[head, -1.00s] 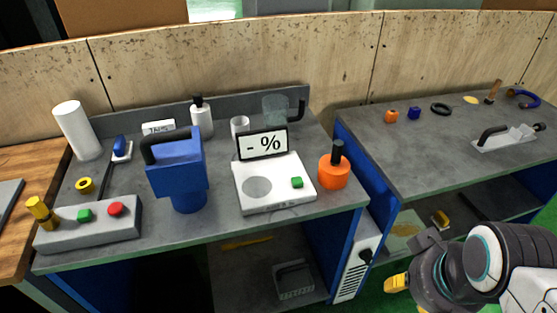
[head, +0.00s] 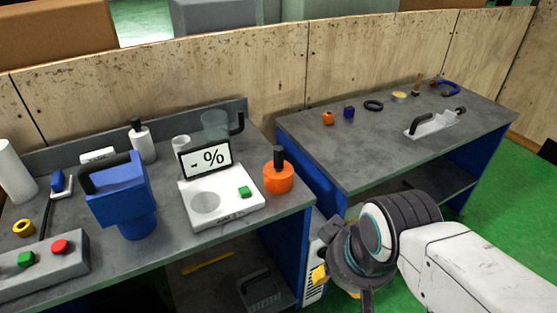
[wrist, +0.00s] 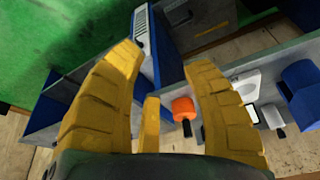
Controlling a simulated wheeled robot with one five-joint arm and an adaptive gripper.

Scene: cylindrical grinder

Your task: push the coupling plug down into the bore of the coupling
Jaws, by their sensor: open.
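An orange round body (head: 278,180), which looks like the coupling, stands at the right front corner of the left bench. A black pin (head: 279,156), which looks like the coupling plug, stands upright out of its top; how deep it sits is hidden. In the wrist view the orange body (wrist: 184,107) and black pin (wrist: 187,128) show beyond and between my yellow fingers, apart from them. My gripper (wrist: 165,72) is open and empty. In the head view my gripper (head: 342,285) is low in front of the gap between the benches, right of the orange body.
A white scale (head: 222,205) with a display stands left of the orange body, and a blue jug-like device (head: 122,200) farther left. The right bench (head: 370,165) holds small parts, a ring and a trowel-like tool (head: 435,123). Green floor lies at the right.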

